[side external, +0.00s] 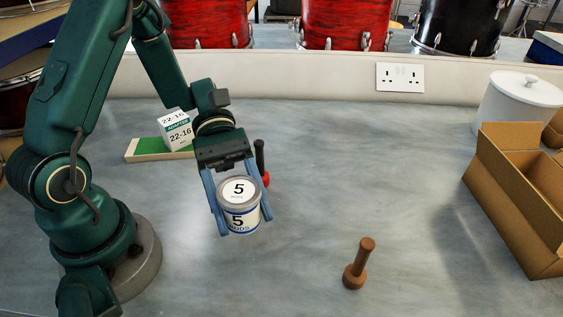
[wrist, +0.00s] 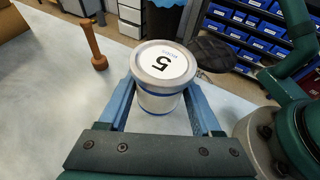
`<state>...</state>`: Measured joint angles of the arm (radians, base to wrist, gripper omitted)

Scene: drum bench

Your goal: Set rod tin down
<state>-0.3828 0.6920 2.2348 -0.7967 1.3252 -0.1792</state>
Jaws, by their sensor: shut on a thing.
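The rod tin (side external: 239,207) is a small white and blue tin with a grey-rimmed lid marked 5. My gripper (side external: 243,222) is shut on it, with one blue finger on each side. The tin looks upright. I cannot tell whether its base touches the bench. In the wrist view the tin (wrist: 160,82) sits between the fingers of my gripper (wrist: 165,105), its lid facing the camera.
A brown wooden peg-like piece (side external: 357,264) stands right of the tin. A red and black handled item (side external: 262,165) is close behind my gripper. A white box (side external: 176,131) sits on a green pad (side external: 146,150). An open carton (side external: 520,195) and white canister (side external: 517,105) are at right.

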